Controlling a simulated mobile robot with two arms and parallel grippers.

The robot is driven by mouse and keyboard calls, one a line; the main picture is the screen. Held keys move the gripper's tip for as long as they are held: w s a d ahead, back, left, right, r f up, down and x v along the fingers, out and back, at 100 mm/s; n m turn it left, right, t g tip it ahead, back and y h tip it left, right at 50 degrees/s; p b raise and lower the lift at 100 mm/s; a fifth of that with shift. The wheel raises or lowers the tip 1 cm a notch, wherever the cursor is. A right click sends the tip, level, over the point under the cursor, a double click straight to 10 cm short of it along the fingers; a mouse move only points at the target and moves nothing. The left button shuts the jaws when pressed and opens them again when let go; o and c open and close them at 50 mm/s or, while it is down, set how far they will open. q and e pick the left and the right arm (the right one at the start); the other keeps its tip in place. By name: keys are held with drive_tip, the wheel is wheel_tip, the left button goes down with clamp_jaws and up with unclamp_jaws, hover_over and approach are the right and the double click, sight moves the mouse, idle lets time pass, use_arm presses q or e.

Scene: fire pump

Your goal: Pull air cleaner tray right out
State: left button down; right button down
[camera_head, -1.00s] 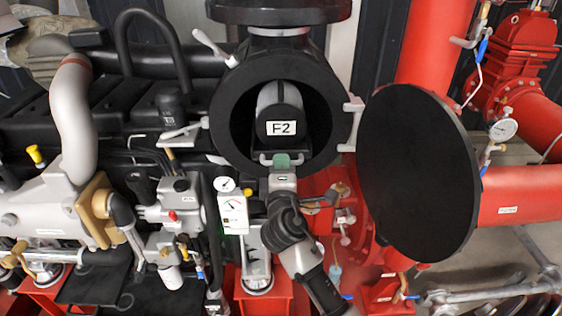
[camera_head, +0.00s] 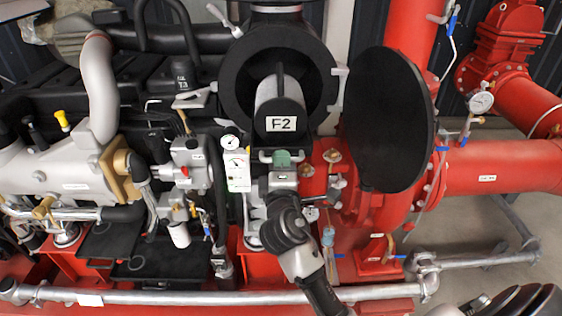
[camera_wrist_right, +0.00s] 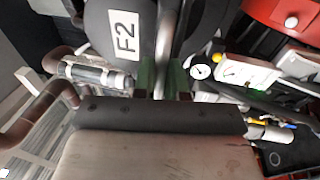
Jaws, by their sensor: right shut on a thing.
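The air cleaner housing (camera_head: 232,75) is a round black drum with its front open. The tray in it carries a grey filter with a black front labelled F2 (camera_head: 281,124), which sticks out past the housing's rim. The tray's silver handle (camera_head: 266,153) is below the label. It also shows in the right wrist view as a metal bar (camera_wrist_right: 168,35). My right gripper (camera_head: 283,161) has green fingertips and is shut on the handle, coming from below. The wrist view shows the fingers (camera_wrist_right: 163,80) on both sides of the bar.
The housing's round black door (camera_head: 388,120) stands swung open to the right. A gauge panel (camera_head: 238,170) is just left of my right gripper. Red pipes (camera_head: 500,170) fill the right side. A grey rail (camera_head: 180,297) runs along the front. Grey floor shows at lower right.

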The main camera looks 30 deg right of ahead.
use_arm(q)
drive_tip(key=shift+d, duration=0.25)
use_arm(e)
drive_tip(key=shift+f, duration=0.2)
